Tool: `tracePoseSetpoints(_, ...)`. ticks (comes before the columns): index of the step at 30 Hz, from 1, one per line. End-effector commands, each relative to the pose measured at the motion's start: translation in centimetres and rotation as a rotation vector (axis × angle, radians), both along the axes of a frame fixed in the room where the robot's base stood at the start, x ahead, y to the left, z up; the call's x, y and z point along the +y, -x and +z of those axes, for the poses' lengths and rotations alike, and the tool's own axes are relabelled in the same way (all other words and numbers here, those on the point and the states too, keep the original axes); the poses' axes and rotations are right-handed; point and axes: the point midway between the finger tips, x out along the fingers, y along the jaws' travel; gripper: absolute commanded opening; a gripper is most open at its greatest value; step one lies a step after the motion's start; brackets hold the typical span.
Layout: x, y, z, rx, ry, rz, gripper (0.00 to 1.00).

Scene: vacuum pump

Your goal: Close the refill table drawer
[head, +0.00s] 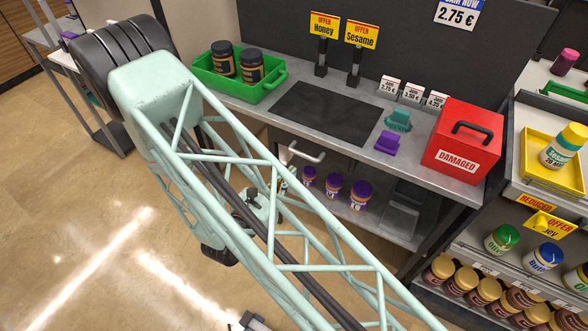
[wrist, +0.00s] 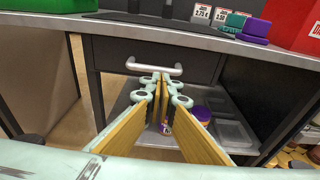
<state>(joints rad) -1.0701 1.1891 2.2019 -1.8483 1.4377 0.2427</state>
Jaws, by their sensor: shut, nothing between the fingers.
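The refill table (head: 230,103) is a grey-topped counter, and its drawer has a dark front (wrist: 215,73) under the top in the wrist view. A light bar handle (wrist: 154,67) crosses this front; the handle also shows in the head view (head: 306,153). No open drawer interior shows, and I cannot tell whether the front is fully flush. My gripper (wrist: 163,98) is shut and empty, its fingers pointing toward the drawer front just below the handle. I cannot tell whether they touch it. In the head view my arm partly hides the gripper.
Purple-lidded jars (head: 333,187) stand on the shelf below. A green tray (head: 268,89) with two jars, a dark mat (head: 325,113) and a red box (head: 463,140) sit on the counter. A stocked shelf (head: 500,252) stands at right. Open floor (head: 110,220) lies at left.

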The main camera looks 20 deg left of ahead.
Motion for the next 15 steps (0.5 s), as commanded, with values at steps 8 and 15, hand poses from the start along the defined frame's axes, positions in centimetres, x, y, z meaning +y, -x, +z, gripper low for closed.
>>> tracePoseSetpoints(8, 0.8, 2.7, 0.6, -0.001, 0.000, 0.001, 0.00)
tracePoseSetpoints(15, 1.2, 4.3, 0.9, 0.000, 0.000, 0.000, 0.00)
